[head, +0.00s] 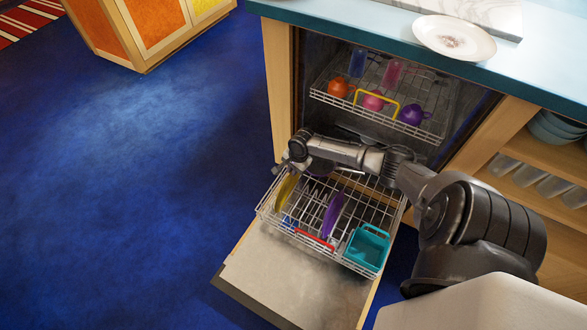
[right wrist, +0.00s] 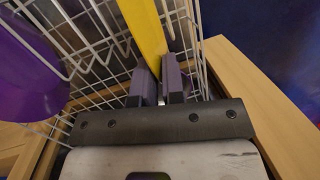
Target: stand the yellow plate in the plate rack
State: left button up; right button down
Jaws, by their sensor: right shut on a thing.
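The yellow plate (head: 287,188) is on edge at the left end of the pulled-out lower dishwasher rack, the plate rack (head: 377,213). My right gripper (head: 293,166) is above it and shut on its upper edge. In the right wrist view the yellow plate (right wrist: 147,30) runs edge-on between the gripper's fingers (right wrist: 159,88), with white rack wires on both sides. I cannot tell whether its lower edge rests on the rack floor. My left gripper is not in view.
A purple plate (head: 333,213) stands in the same rack, right of the yellow one. A teal basket (head: 367,248) sits at the rack's front right corner. The upper rack (head: 440,97) holds cups. A white plate (head: 453,38) lies on the counter above.

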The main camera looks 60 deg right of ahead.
dwell(0.3)
jog(key=c, duration=1.4)
grip_release()
jog(key=shift+o, duration=1.3)
notch_tip(320, 180, up, 14)
jog(key=s+d+p, duration=0.1)
jog(key=s+p, duration=0.1)
jog(key=p, duration=0.3)
jog(key=shift+f+p, duration=0.2)
jog(key=shift+p, duration=0.15)
jog(key=shift+s, duration=0.1)
